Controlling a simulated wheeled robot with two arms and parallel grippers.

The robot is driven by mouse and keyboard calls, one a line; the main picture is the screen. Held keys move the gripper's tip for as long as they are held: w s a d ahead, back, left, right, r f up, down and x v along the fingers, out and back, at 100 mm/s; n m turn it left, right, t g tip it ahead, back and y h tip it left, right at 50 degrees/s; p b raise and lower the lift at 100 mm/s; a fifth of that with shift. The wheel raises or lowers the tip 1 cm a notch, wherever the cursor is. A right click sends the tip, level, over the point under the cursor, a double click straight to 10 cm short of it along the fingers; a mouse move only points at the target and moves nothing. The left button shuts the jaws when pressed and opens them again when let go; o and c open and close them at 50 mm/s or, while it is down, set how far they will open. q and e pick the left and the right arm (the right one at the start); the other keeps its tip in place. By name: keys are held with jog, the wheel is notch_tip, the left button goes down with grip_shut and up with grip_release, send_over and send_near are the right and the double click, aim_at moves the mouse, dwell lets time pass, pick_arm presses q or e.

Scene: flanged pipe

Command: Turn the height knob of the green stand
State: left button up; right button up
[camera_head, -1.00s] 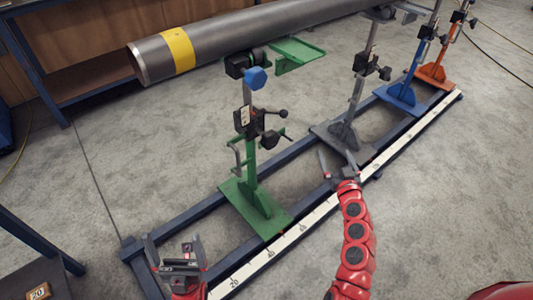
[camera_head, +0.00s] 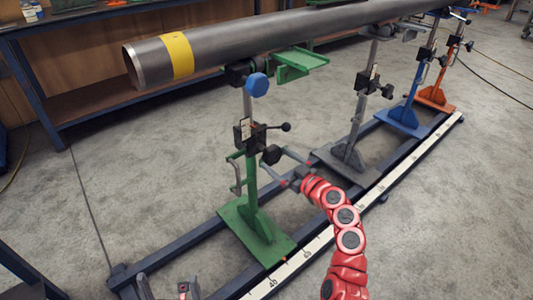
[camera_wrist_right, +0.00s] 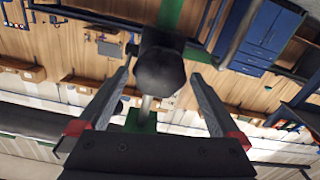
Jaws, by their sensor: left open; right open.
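The green stand (camera_head: 252,190) stands upright under the left end of the pipe. A black faceted knob (camera_head: 270,155) sticks out from its black collar, below a lever with a ball end (camera_head: 286,127). A blue knob (camera_head: 257,84) sits higher up near the pipe support. My right gripper (camera_head: 276,164) is open at the black knob. In the right wrist view the knob (camera_wrist_right: 160,72) is between the spread fingers, with a gap visible on each side. My left gripper (camera_head: 165,290) is open and empty at the bottom edge, partly cut off.
The steel pipe (camera_head: 225,40) with a yellow band lies across the stands. Grey (camera_head: 350,150), blue (camera_head: 405,115) and orange (camera_head: 438,95) stands follow on the blue rail frame (camera_head: 175,245) with a white scale strip. A workbench (camera_head: 90,95) is behind.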

aim_at(266, 151)
jog(key=shift+b+x, duration=0.5)
jog(key=shift+x, duration=2.6)
jog(key=c, duration=1.1)
